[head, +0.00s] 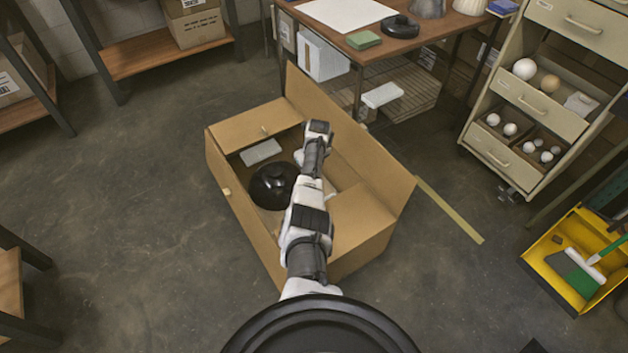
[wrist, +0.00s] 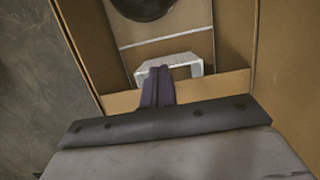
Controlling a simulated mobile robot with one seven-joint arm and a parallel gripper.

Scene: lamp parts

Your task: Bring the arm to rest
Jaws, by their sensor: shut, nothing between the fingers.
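My arm reaches over an open cardboard box (head: 236,133) on the floor. My gripper (wrist: 159,70) is shut and empty in the wrist view, its dark fingers pointing into the box. In the head view, my arm hides the fingers. A black, round, glossy part (head: 272,186) lies in the box to the left of my arm; its edge also shows at the top of the wrist view (wrist: 146,8). A pale block (head: 261,152) lies behind it. In the wrist view, a white bracket-shaped piece (wrist: 188,68) is partly covered by the fingers; I cannot tell whether they touch.
The box's raised flaps (head: 372,165) stand close on my arm's right. A workbench (head: 440,25) is behind the box, and a drawer cabinet (head: 535,105) stands at the right. A yellow tray (head: 545,243) lies at far right. The floor left of the box (head: 130,200) is clear.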

